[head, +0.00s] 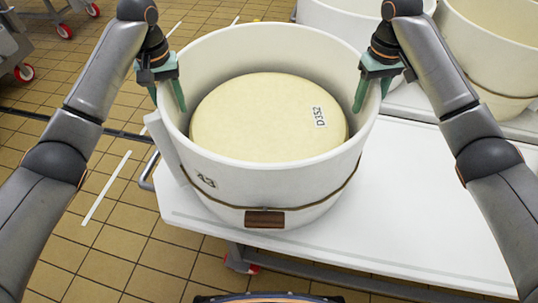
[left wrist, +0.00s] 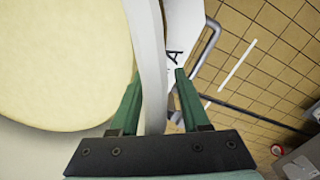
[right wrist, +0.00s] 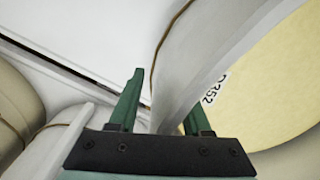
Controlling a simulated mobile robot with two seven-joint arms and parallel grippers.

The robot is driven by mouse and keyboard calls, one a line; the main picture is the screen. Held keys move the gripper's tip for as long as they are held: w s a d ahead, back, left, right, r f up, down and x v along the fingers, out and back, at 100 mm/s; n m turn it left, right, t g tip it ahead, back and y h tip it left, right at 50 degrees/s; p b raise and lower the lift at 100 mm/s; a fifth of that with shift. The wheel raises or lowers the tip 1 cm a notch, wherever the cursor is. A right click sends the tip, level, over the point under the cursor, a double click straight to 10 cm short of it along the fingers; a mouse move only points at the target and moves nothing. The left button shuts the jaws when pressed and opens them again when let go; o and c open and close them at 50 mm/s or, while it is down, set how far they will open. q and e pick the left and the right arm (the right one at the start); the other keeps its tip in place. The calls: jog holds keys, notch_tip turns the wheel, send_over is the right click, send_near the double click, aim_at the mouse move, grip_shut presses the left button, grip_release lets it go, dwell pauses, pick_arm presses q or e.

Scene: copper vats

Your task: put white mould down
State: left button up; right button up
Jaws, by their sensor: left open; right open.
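The white mould (head: 262,195) is a round tub marked 43, with a cord and a brown block around its lower side. It stands upright on the white table (head: 420,230), near its left end. A pale cheese wheel (head: 255,115) with a D352 label lies inside it. My left gripper (head: 166,100) is open, with one finger on each side of the mould's left rim; the rim shows between the fingers in the left wrist view (left wrist: 153,60). My right gripper (head: 371,100) is open and straddles the right rim the same way. Neither gripper visibly clamps the wall.
More white moulds (head: 490,50) stand behind at the back right. The table's right part is clear. A metal rail (head: 147,170) runs at the table's left end. Wheeled metal racks (head: 15,45) stand on the tiled floor (head: 95,215) at the far left.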

jog(key=shift+a, duration=0.1)
pick_arm(q)
notch_tip(320, 180, up, 11)
jog(key=shift+r, duration=0.45)
pick_arm(e)
jog(key=shift+r, duration=0.1)
notch_tip(320, 180, up, 12)
jog(key=shift+f, duration=0.1)
dwell(0.5)
pick_arm(q)
jog(key=shift+a+r, duration=0.1)
pick_arm(e)
jog(key=shift+r+p, duration=0.85)
pick_arm(q)
jog(key=r+p, duration=0.1)
jog(key=p, duration=0.1)
jog(key=a+r+p, duration=0.1)
jog(key=r+p, duration=0.1)
jog(key=p, duration=0.1)
jog(key=a+r+p, duration=0.1)
jog(key=r+p, duration=0.1)
jog(key=shift+a+r, duration=0.1)
jog(key=shift+r, duration=0.15)
pick_arm(e)
notch_tip(320, 180, up, 8)
jog(key=shift+f, duration=0.25)
